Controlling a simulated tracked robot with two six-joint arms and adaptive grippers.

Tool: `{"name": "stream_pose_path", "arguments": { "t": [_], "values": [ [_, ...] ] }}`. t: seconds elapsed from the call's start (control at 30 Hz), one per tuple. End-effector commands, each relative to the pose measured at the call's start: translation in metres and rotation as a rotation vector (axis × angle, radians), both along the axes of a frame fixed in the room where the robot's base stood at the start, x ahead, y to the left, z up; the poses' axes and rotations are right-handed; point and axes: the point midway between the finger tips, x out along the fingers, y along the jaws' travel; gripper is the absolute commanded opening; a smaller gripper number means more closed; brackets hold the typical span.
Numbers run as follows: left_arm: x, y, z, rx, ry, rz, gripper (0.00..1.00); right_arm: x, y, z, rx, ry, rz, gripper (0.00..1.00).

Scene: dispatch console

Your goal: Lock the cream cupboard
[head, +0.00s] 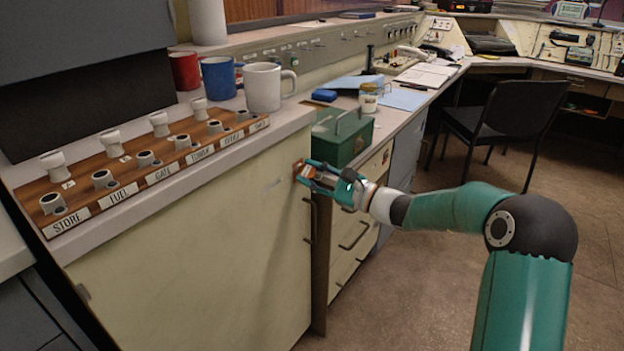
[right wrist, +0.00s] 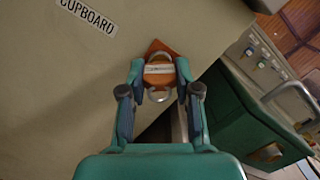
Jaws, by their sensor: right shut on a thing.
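The cream cupboard (head: 200,250) stands at the left of the head view under the counter, its face closed. In the right wrist view a "CUPBOARD" label (right wrist: 88,15) is on its face (right wrist: 60,90). My right gripper (head: 305,174) is at the upper right corner of that face. In the right wrist view (right wrist: 160,76) it is shut on a small orange-brown piece (right wrist: 158,52) with a pale band and metal loops. The piece lies against or just in front of the face; I cannot tell which, nor whether it is a key. My left gripper is out of view.
A wooden rack (head: 130,178) with labelled sockets and white knobs lies on the counter. Red (head: 184,70), blue (head: 218,77) and white (head: 263,87) mugs stand behind it. A green box (head: 343,135) is beside the gripper. A black chair (head: 505,110) stands farther back; the floor in front is clear.

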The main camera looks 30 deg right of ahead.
Motion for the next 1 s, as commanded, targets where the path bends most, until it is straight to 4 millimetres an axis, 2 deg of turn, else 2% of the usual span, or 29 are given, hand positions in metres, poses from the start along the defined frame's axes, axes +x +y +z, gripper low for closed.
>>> {"name": "stream_pose_path", "arguments": {
  "t": [0.03, 0.4, 1.0],
  "values": [
    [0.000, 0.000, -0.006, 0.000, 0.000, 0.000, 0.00, 0.001, 0.001, -0.002, -0.018, -0.011, 0.002, 0.00],
    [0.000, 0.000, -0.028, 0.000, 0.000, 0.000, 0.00, 0.001, 0.001, -0.001, -0.143, -0.063, 0.002, 0.00],
    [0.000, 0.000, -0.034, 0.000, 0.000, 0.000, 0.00, 0.001, 0.001, 0.000, -0.189, -0.081, 0.003, 0.00]
  ]
}}
